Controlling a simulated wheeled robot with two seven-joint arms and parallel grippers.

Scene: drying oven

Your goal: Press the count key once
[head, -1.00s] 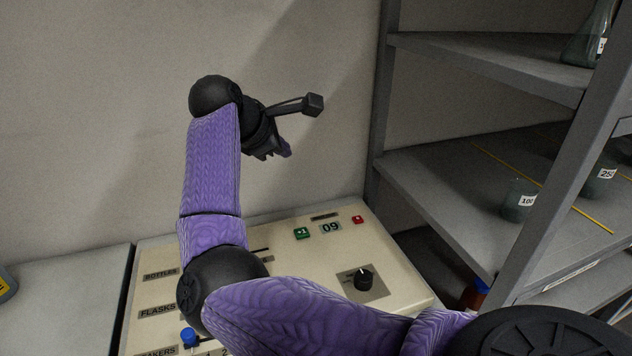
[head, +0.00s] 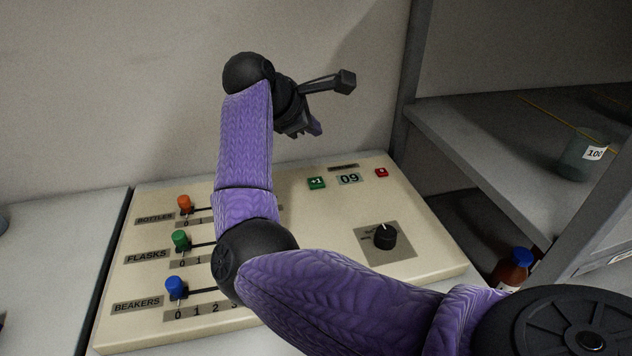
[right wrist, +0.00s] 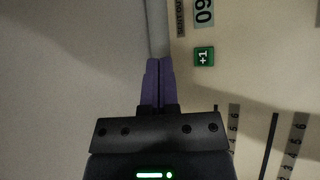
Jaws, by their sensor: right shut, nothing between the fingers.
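The count key is a green square marked +1 (head: 316,183) on the cream control panel (head: 330,262), just left of a display (head: 349,179) reading 09. In the right wrist view the green +1 key (right wrist: 204,56) lies ahead and to the right of the fingertips. My right gripper (head: 313,127) is above the back of the panel, in front of the wall, apart from the key. Its purple fingers (right wrist: 159,84) are closed together with nothing between them. My left gripper is not in view.
The panel also has a red key (head: 381,172), a black knob (head: 385,236) and orange (head: 184,203), green (head: 180,239) and blue (head: 175,287) sliders. A grey shelf (head: 480,150) with a beaker (head: 582,158) stands at right; a brown bottle (head: 513,268) is below.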

